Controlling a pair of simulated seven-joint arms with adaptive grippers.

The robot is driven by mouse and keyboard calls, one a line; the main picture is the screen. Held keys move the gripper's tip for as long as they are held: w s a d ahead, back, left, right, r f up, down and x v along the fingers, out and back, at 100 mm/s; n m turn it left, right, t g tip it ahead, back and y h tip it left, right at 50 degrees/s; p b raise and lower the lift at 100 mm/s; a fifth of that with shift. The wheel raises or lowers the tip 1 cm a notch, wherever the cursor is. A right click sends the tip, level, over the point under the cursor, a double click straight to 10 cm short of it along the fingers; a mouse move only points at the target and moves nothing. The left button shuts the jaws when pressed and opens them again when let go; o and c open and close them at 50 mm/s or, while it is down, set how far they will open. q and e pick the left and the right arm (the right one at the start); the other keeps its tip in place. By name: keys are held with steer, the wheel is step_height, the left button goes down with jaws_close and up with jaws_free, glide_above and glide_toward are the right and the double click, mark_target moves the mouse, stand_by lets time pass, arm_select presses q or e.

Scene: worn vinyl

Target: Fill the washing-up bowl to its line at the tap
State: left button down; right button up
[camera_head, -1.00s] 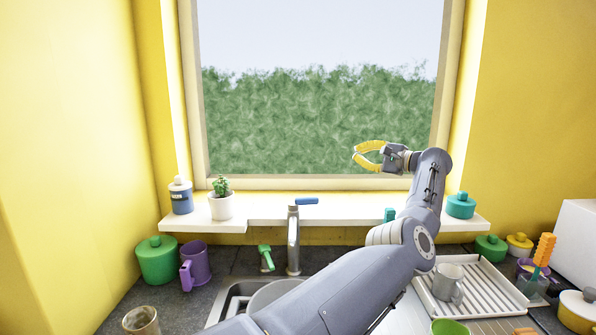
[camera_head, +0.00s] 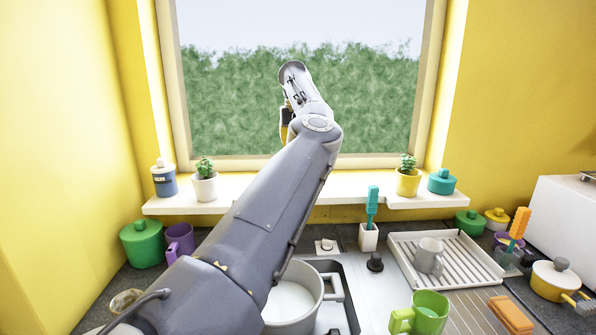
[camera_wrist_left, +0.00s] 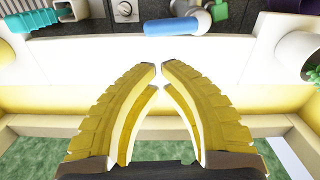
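The washing-up bowl appears to be the pale round vessel with a side handle (camera_head: 334,287) in the sink, partly covered by my left arm; a whitish inside shows, but I make out no line or water level. The tap is hidden behind my arm in the head view. In the left wrist view its blue lever (camera_wrist_left: 176,27) lies just beyond my left gripper (camera_wrist_left: 158,69), not touching it as far as I can see. That gripper's yellow fingers meet nearly tip to tip with nothing between them. In the head view it is mostly hidden behind the wrist. My right gripper is out of view.
A white sill (camera_head: 340,187) carries a blue bottle (camera_head: 164,181), potted plants (camera_head: 205,186) and a teal pot (camera_head: 441,183). A green mug (camera_head: 424,314), rack with grey mug (camera_head: 429,256) and orange sponge (camera_head: 511,315) are at right.

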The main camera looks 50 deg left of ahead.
arm_select(q)
steer(key=shift+s+d+f, duration=0.25)
steer(key=shift+d+f, duration=0.25)
steer(key=shift+f, duration=0.75)
steer(key=shift+s+d+f, duration=0.25)
steer(key=shift+d+f, duration=0.3)
steer(key=shift+f, duration=0.75)
steer(key=shift+s+d+f, duration=0.25)
steer(key=shift+d+f, duration=0.25)
steer(key=shift+f, duration=0.75)
